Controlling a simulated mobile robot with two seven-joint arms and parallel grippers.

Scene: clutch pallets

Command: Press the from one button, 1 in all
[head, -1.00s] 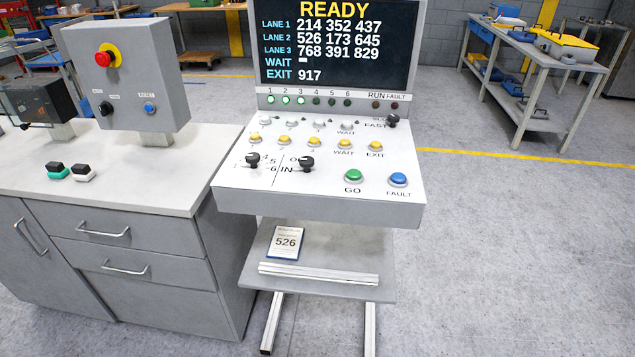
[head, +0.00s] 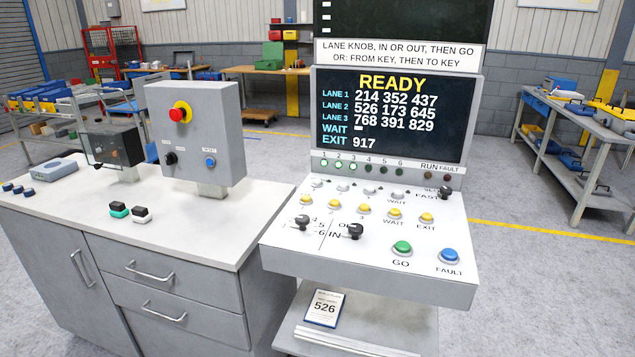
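The control console (head: 290,262) has a sloped white panel with two rows of small buttons. The upper row is pale; its leftmost button (head: 317,183) is small and its label is too small to read. The lower row is yellow, with a leftmost yellow button (head: 309,204) and others marked WAIT and EXIT. I cannot read the word "from" on either row. The screen (head: 390,115) reads READY, with lane 1 as 214 352 437, WAIT a dash and EXIT 917. A sign (head: 398,53) mentions from key, then to key. Neither gripper is in view.
Two black knobs (head: 354,231), a green GO button (head: 402,248) and a blue FAULT button (head: 449,256) sit lower on the panel. A grey box with a red button (head: 180,112) stands on the left counter (head: 190,232). Open floor lies right.

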